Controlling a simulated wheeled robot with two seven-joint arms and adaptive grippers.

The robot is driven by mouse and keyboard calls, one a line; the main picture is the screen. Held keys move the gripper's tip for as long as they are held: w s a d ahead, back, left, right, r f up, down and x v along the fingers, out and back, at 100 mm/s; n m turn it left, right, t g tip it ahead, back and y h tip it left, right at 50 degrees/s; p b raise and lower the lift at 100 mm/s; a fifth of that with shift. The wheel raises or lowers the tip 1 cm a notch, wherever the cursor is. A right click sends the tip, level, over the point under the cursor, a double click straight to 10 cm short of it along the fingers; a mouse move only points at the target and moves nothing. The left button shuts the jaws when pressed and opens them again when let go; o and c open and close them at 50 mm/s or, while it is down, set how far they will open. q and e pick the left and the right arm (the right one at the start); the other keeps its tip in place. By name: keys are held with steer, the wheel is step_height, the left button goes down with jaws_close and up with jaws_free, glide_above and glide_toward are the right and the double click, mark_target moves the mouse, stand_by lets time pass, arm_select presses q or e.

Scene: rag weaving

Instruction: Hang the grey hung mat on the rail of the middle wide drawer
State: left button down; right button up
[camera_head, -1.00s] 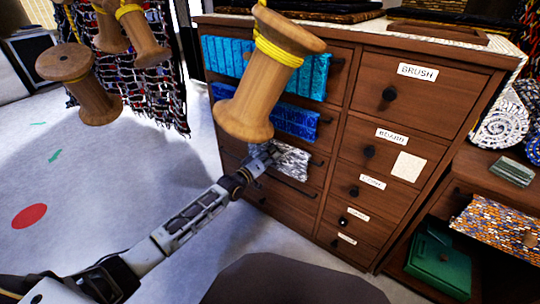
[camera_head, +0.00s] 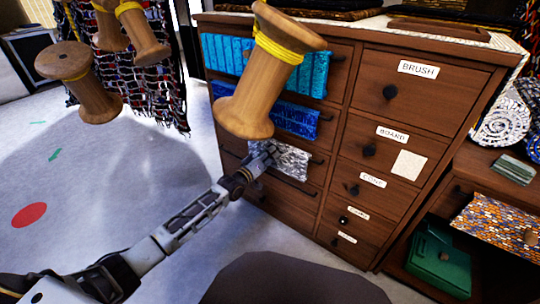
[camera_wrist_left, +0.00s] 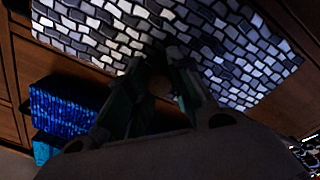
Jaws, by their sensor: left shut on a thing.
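The grey mat (camera_head: 292,163), a patchwork of light and dark grey patches, is in front of the wide drawers in the cabinet's left column, below the blue mat. It fills the upper part of the left wrist view (camera_wrist_left: 245,60). My left gripper (camera_head: 270,154) is shut on the grey mat near its left side; its fingers meet the mat in the left wrist view (camera_wrist_left: 160,84). The middle wide drawer's dark rail (camera_head: 317,161) shows just right of the mat; the rest is hidden. I cannot tell whether the mat rests on it. My right gripper is not in view.
A cyan mat (camera_head: 312,74) and a blue mat (camera_head: 295,121) hang on the drawers above. A large wooden spool (camera_head: 258,90) with yellow thread blocks part of the cabinet. Another rail (camera_head: 293,187) is below. The floor (camera_head: 110,180) at left is mostly clear.

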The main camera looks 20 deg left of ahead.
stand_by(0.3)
arm_select(q)
steer(key=c, duration=1.2)
jaws_free()
steer(key=shift+f, duration=0.1)
steer(key=shift+s, duration=0.15)
steer(key=p+v, duration=0.2)
steer(key=shift+s+a, duration=0.2)
steer(key=shift+s, duration=0.1)
steer(key=shift+s, duration=0.2)
